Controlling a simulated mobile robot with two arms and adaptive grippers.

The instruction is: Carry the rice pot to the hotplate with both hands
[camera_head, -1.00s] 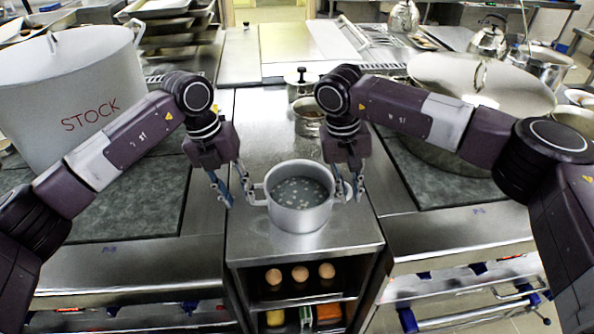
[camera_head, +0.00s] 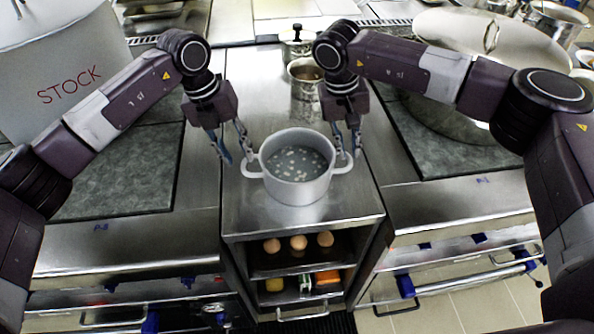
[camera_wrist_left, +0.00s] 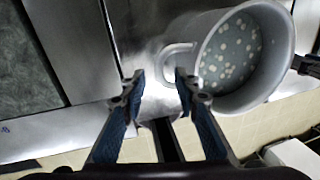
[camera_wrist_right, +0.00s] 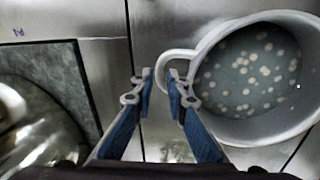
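The rice pot (camera_head: 297,190) is a grey metal pot with two side handles, holding cloudy water with pale bits. It stands upright on the steel counter (camera_head: 245,212). My left gripper (camera_head: 234,155) is open at the pot's left handle; in the left wrist view the handle (camera_wrist_left: 172,58) lies just beyond the fingertips. My right gripper (camera_head: 347,150) is open, with a narrower gap, at the right handle (camera_wrist_right: 172,57). Neither is shut on a handle. Dark slabs lie on both sides, left (camera_head: 120,185) and right (camera_head: 440,160); I cannot tell which is the hotplate.
A large pot marked STOCK (camera_head: 60,75) stands on the left slab. A wide metal pot (camera_head: 475,40) occupies the back of the right slab. Small pots (camera_head: 304,95) stand behind the rice pot. Eggs (camera_head: 298,243) sit on the shelf below.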

